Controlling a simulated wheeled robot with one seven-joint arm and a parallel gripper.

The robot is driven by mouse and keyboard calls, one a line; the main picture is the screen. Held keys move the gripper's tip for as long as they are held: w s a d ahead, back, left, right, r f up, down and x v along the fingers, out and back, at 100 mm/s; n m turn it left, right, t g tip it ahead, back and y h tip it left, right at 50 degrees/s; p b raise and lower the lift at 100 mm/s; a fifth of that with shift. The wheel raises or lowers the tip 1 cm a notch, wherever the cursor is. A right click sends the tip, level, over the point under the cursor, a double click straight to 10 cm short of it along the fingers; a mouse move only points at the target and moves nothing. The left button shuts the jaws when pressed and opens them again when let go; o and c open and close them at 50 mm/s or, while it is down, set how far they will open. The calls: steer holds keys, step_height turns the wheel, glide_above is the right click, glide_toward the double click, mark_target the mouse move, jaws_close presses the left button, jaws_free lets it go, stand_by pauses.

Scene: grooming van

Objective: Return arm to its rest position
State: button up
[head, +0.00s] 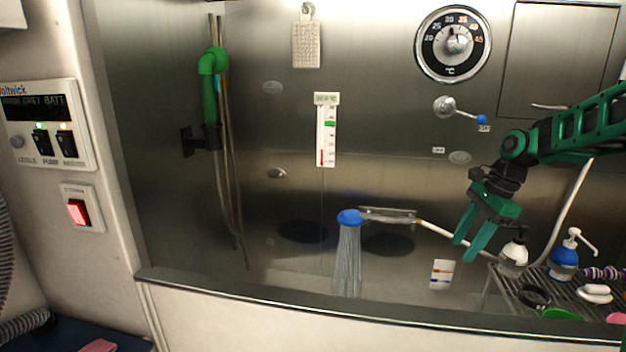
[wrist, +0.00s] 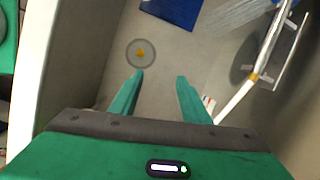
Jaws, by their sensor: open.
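My green arm reaches in from the right in the head view. My gripper (head: 468,246) hangs over the tub in front of the steel wall, with its fingers pointing down and left. Its two fingers (wrist: 160,82) are spread apart in the wrist view, and nothing is between them. Beyond the fingertips, the wrist view shows the tub floor with a round drain (wrist: 141,53). The gripper touches nothing that I can see.
A blue shower head (head: 350,217) sprays water left of my gripper, its white hose (head: 445,234) passing behind. A wire rack (head: 512,290) with a white pump bottle (head: 513,256) and a blue pump bottle (head: 564,257) is at right. The tub's front rim (head: 300,305) runs below.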

steer(key=s+d+f+n+h, duration=0.1)
steer(key=s+n, duration=0.4)
steer(key=s, duration=1.2)
steer(key=s+d+f+n+h, duration=0.1)
steer(key=s+n, duration=0.5)
steer(key=s, duration=1.2)
steer(key=shift+s+d+f+g+h, duration=0.35)
steer(key=shift+d+f+g+h, duration=0.05)
steer(key=shift+d, duration=0.45)
steer(key=shift+w, duration=0.15)
steer(key=shift+w+f, duration=0.25)
steer(key=shift+w, duration=0.2)
